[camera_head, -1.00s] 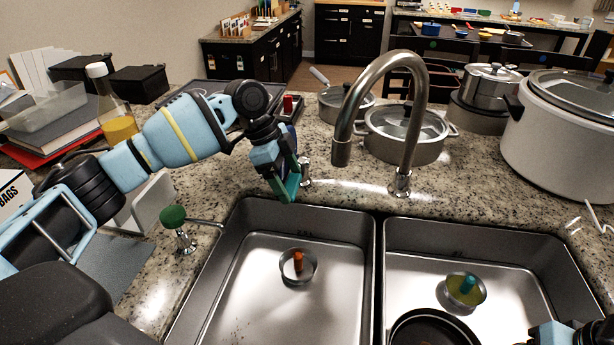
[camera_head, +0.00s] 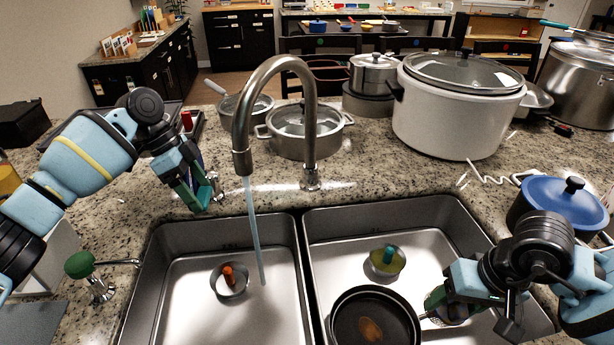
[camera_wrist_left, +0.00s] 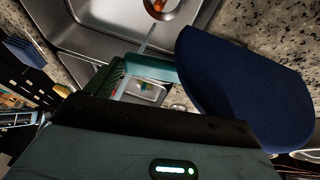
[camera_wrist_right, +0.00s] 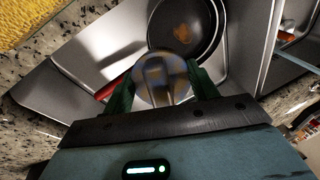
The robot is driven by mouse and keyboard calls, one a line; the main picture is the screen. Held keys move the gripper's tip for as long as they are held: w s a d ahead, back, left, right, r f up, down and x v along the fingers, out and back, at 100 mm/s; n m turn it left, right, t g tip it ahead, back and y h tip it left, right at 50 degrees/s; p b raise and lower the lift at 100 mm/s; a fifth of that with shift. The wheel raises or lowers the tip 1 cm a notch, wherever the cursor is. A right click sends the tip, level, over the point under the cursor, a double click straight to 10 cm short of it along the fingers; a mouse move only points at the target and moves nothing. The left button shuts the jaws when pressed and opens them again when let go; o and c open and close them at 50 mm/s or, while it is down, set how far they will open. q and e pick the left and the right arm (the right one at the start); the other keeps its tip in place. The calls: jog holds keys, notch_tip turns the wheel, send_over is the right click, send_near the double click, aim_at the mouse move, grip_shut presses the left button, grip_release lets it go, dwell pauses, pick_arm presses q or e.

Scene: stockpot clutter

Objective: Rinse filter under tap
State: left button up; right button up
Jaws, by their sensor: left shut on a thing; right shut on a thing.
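The tap (camera_head: 310,120) runs, and a thin stream falls from its spout into the left basin (camera_head: 190,320). My right gripper (camera_head: 438,303), over the right basin, is shut on a round mottled object (camera_wrist_right: 163,78), apparently the filter. This sits in front of the black pan (camera_wrist_right: 185,30), away from the water.
A green-topped dispenser (camera_head: 80,265) stands left of the sink. Pots, a white cooker (camera_head: 455,115) and a blue-lidded pot (camera_head: 565,205) line the counter.

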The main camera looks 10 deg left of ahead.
pick_arm(q)
jog(key=o, duration=1.3)
pick_arm(e)
jog(key=shift+s+f+b, duration=0.15)
jog(key=shift+f+b, duration=0.2)
jog(key=shift+f, duration=0.55)
pick_arm(q)
jog(key=v, duration=1.2)
jog(key=shift+r, duration=0.1)
